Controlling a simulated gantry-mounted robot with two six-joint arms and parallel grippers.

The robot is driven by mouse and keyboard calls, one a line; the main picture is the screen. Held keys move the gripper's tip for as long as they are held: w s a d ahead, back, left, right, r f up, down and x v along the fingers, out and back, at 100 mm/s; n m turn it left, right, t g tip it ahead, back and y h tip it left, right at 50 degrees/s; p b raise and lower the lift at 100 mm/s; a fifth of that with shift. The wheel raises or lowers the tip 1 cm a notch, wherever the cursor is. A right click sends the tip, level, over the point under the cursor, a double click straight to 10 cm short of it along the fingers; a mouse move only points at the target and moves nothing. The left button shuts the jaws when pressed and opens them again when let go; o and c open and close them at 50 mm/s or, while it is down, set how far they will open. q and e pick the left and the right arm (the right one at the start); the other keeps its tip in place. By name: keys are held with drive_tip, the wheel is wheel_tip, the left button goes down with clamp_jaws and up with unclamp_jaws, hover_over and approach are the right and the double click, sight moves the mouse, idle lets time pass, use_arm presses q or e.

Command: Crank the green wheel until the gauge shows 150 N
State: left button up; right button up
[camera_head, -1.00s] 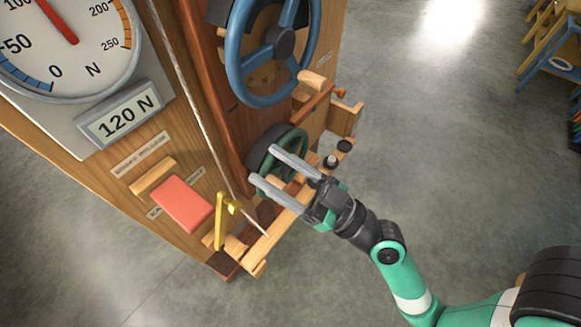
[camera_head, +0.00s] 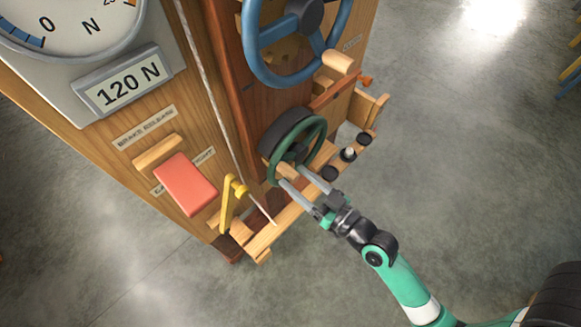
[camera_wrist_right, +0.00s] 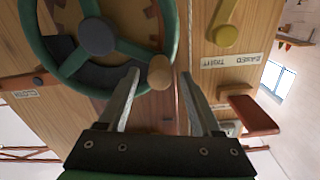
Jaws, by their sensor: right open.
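The green wheel (camera_head: 324,135) stands on the machine's front below a blue wheel, and it fills the upper left of the right wrist view (camera_wrist_right: 33,45). Its round wooden crank knob (camera_wrist_right: 160,72) is at the rim. My right gripper (camera_head: 294,175) is open at the wheel's lower edge. In the right wrist view, the knob appears between its two fingertips (camera_wrist_right: 160,76), with gaps on both sides. The digital gauge display (camera_head: 124,82) reads 120 N. The dial (camera_head: 75,20) above is cut off and its needle is out of view. My left gripper is not in view.
The blue wheel (camera_head: 256,58) is just above. A yellow lever (camera_head: 229,205) and a red pad (camera_head: 185,184) are left of the green wheel. A taut cord (camera_head: 208,85) runs down beside it. A wooden ledge (camera_head: 283,222) juts out below. The floor at right is clear.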

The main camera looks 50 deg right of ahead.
drive_tip(key=shift+w+d, duration=0.1)
drive_tip(key=shift+w, duration=1.25)
clamp_jaws()
idle(0.3)
